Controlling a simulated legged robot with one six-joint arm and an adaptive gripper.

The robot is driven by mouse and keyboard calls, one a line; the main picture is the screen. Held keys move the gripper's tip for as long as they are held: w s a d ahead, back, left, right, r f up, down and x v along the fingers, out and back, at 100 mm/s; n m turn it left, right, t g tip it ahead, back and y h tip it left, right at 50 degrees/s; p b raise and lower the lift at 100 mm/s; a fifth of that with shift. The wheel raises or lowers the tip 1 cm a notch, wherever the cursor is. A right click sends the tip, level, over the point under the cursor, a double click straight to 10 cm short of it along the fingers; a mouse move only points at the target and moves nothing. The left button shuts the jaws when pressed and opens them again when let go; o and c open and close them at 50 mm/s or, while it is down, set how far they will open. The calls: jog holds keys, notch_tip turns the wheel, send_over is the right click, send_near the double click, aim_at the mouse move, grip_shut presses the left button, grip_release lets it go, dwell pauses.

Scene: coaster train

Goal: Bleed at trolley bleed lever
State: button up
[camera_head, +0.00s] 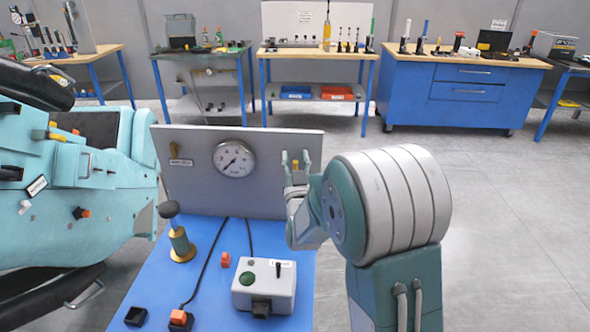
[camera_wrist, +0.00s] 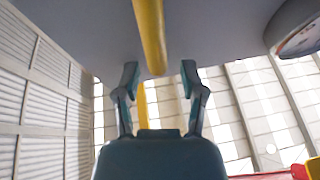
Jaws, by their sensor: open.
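The trolley's upright grey panel (camera_head: 205,190) carries a round gauge (camera_head: 234,158). A yellow lever (camera_head: 295,165) shows at the panel's right side, between the fingers of my gripper (camera_head: 295,160). In the wrist view the yellow lever (camera_wrist: 150,35) comes down from the top, and its end lies between the two fingertips of my gripper (camera_wrist: 160,80). The fingers are open, one on each side, with gaps to the lever. A second yellow piece (camera_wrist: 142,105) shows lower between the fingers; I cannot tell what it belongs to. My wrist hides the panel's right lower part.
The blue trolley top (camera_head: 215,265) holds a grey control box (camera_head: 264,285), a brass-based plunger (camera_head: 180,240) and cables. A teal machine (camera_head: 75,190) stands at left. Workbenches line the back wall; floor at right is clear.

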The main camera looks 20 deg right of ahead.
aim_at(294, 135)
notch_tip(294, 135, up, 6)
jog(key=shift+r, duration=0.15)
dwell(0.3)
jog(key=shift+s+a+r+g, duration=0.2)
jog(key=shift+s+a+g, duration=0.05)
jog(key=shift+s+g, duration=0.05)
jog(key=s+a+f+g+y, duration=0.1)
jog(key=s+g, duration=0.4)
jog(key=s, duration=0.6)
jog(key=s+a+f+n+g+y, duration=0.1)
jog(key=s+f+g, duration=0.3)
jog(key=s, duration=0.8)
jog(key=s+a+f+n+g+y, duration=0.1)
jog(key=s+f+g, duration=0.2)
jog(key=s+g, duration=0.3)
jog(key=s, duration=0.5)
jog(key=shift+s+f+g+y, duration=0.25)
jog(key=shift+s+g+y, duration=0.1)
jog(key=shift+g+y, duration=0.05)
jog(key=shift+a, duration=0.15)
